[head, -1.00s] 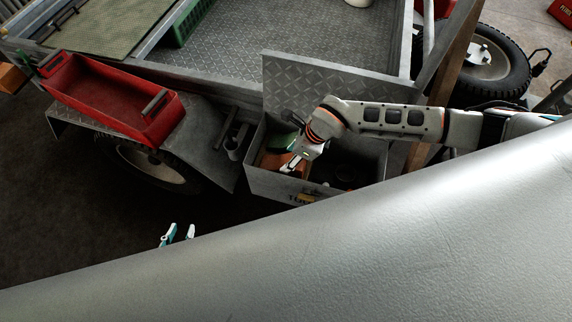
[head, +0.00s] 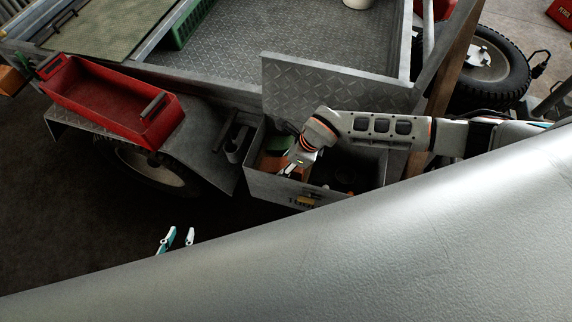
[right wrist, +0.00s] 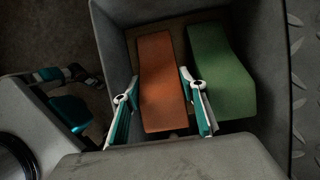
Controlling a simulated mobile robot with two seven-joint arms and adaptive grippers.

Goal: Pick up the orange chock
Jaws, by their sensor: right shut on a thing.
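The orange chock (right wrist: 160,78) lies in the open metal box (head: 272,188), as the right wrist view shows. My right gripper (right wrist: 160,112) has one finger on each side of its near part and is shut on it. In the head view the right gripper (head: 287,169) reaches down into the box and covers part of the chock (head: 268,163). A green chock (right wrist: 220,72) lies beside the orange one, to its right. My left gripper (head: 179,236) is open and empty, low in the head view, with its fingers apart.
The box's raised tread-plate lid (head: 330,85) stands behind my right arm. A red tray (head: 100,113) sits on the fender at left. The box's right half holds dark items that I cannot make out. Dark floor is clear below the box.

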